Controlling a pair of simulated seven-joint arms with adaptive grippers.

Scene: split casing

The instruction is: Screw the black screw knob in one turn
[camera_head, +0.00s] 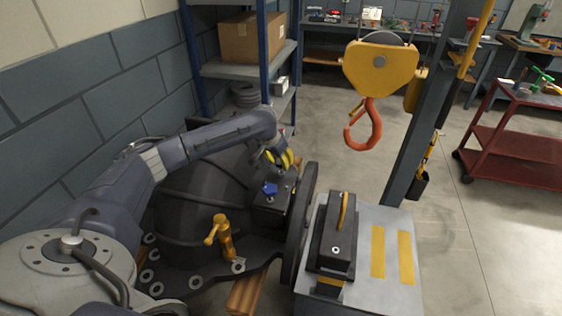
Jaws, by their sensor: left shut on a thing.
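My left arm reaches in from the left over the dark split casing (190,190). My left gripper (283,163), with yellow fingers, points down at the right part of the casing, behind a blue knob (270,188). It is shut on what appears to be the black screw knob, which the fingers mostly hide. The knob's thread and how far in it sits cannot be told. A yellow-orange valve handle (222,238) stands upright at the front of the casing. My right gripper is not in view.
A grey-white stand (390,290) holds a black box with a yellow handle (338,235), right of the casing. An orange hook (365,125) hangs from a yellow hoist block (380,68). A blue-framed shelf (245,70) is behind; a red cart (515,145) stands far right.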

